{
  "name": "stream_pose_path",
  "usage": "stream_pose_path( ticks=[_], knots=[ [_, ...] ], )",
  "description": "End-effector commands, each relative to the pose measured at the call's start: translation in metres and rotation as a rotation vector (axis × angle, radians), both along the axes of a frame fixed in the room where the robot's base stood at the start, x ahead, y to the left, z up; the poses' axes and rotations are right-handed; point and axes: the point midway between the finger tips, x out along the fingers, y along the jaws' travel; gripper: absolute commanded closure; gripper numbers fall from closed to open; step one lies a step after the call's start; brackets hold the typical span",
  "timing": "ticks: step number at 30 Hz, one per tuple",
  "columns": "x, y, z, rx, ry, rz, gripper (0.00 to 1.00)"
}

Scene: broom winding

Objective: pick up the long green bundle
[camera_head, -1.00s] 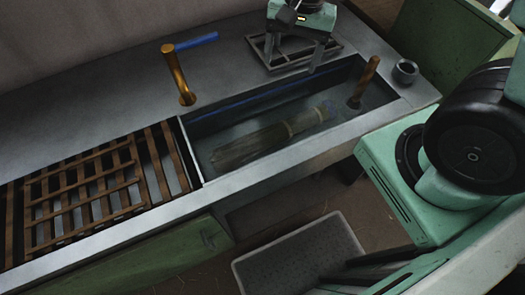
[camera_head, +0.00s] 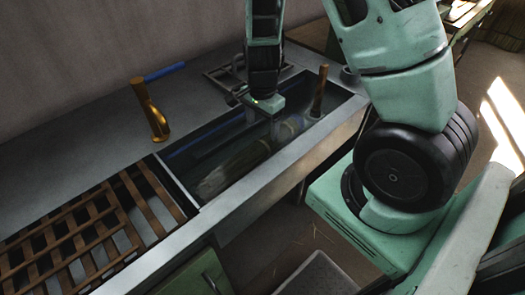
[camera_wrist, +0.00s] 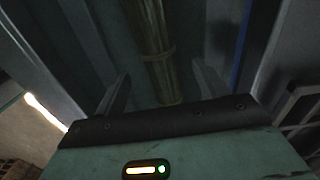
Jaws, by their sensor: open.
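The long green bundle (camera_head: 232,170) looks dull brownish green and lies lengthwise in the sink basin, with a band around it. My gripper (camera_head: 262,125) is over the basin near the bundle's right end and partly hides it. In the wrist view the bundle (camera_wrist: 153,45) runs down the middle with a tie around it. The fingers of my gripper (camera_wrist: 163,88) are apart, one on each side of the bundle's line. Nothing is held between them. I cannot tell how far above the bundle the fingertips are.
The basin's front rim (camera_head: 262,175) runs along the near side. A brown upright handle (camera_head: 319,92) stands at the basin's right end. A brass tap (camera_head: 152,112) with a blue lever is at the back left. A slatted wooden rack (camera_head: 90,225) lies left of the basin.

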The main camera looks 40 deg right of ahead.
Motion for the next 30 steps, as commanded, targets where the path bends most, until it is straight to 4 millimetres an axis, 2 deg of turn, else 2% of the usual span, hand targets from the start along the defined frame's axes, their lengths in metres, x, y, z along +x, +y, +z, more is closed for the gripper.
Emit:
stream_pose_path(
  ticks=[1,3,11,21,30],
  knots=[
    [-0.001,-0.001,-0.013,0.001,0.003,-0.001,0.27],
    [-0.001,0.000,-0.023,0.001,0.002,0.000,0.27],
    [-0.001,0.000,-0.041,0.001,0.001,0.000,0.27],
    [-0.004,0.000,-0.086,0.001,0.001,0.002,0.27],
    [-0.003,0.000,-0.089,0.000,-0.001,0.002,0.27]
  ],
)
